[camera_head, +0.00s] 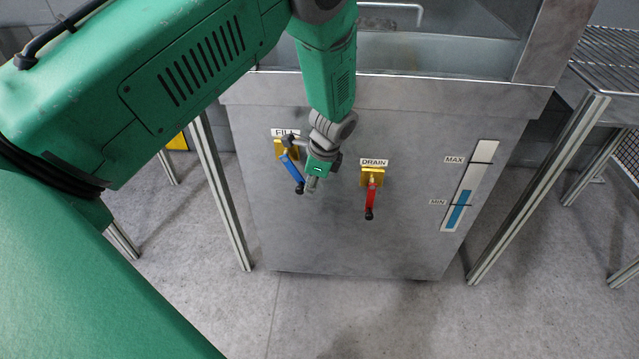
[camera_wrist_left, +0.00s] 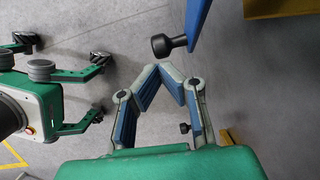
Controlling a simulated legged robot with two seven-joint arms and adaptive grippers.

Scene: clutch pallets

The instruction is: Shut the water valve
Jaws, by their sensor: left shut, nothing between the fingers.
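The fill valve has a blue lever (camera_head: 292,172) under the FILL label, slanting down to the right to a black knob. In the left wrist view the blue lever (camera_wrist_left: 199,18) and its black knob (camera_wrist_left: 166,46) show at the top. My left gripper (camera_head: 312,184) is just right of the lever in the head view. In the wrist view its fingertips (camera_wrist_left: 160,69) meet with nothing between them, just below the knob and apart from it in the picture. My right gripper is not in view.
The valves are on the front of a metal tank (camera_head: 330,240). A level gauge (camera_head: 470,187) at its right shows blue near MIN. A wire rack (camera_head: 610,60) stands at the right. The grey floor in front is clear.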

